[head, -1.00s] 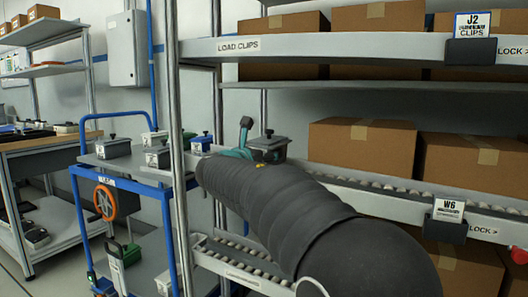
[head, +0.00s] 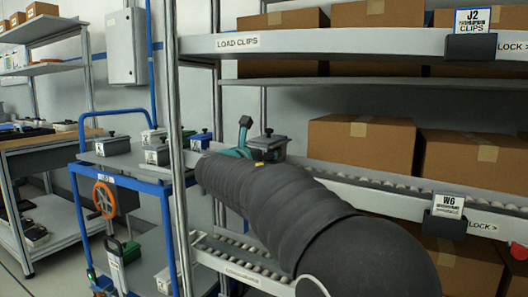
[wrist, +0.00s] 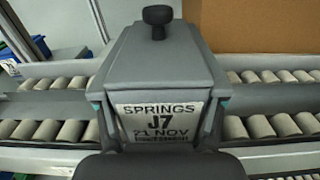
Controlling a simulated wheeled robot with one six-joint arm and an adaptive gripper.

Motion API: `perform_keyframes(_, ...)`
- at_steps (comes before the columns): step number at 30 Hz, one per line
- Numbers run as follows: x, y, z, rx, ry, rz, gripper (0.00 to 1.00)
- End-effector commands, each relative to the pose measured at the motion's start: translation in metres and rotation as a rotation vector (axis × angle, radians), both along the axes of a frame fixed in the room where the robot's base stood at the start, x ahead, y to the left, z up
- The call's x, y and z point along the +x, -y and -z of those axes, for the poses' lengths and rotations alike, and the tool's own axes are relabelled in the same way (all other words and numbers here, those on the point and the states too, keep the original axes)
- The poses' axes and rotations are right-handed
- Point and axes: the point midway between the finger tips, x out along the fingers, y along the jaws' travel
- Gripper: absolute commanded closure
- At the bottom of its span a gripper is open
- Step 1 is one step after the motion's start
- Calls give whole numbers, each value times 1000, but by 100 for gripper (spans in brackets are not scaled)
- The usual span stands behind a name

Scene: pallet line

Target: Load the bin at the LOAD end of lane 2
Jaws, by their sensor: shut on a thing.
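My gripper (head: 246,147) is shut on a grey lidded bin (wrist: 160,65) with a black knob on top. The bin's front label reads SPRINGS J7 21 NOV. In the wrist view the teal fingertips grip its two sides, and it looks level. In the head view the bin (head: 270,143) is partly hidden by my gripper and arm. It is at the left end of the middle roller lane (head: 345,180), with rollers showing on both sides of it in the wrist view. I cannot tell whether its base touches the rollers.
A cardboard box (head: 360,143) stands further right on the middle lane, above a W6 tag (head: 448,205). The upper shelf edge reads LOAD CLIPS (head: 238,42). A rack post (head: 178,110) stands left of my arm. A blue cart (head: 130,180) with several small bins is beyond it.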

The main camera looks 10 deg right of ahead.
Motion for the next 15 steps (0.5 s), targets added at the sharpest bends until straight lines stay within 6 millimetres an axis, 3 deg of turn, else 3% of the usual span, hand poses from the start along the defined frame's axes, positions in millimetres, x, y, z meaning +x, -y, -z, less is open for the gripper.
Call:
perform_keyframes(1, 0, 0, -2, -1, 3, 0, 26)
perform_keyframes(4, 0, 0, -1, 0, 2, 0, 2)
perform_keyframes(15, 0, 0, 2, 0, -2, 0, 2)
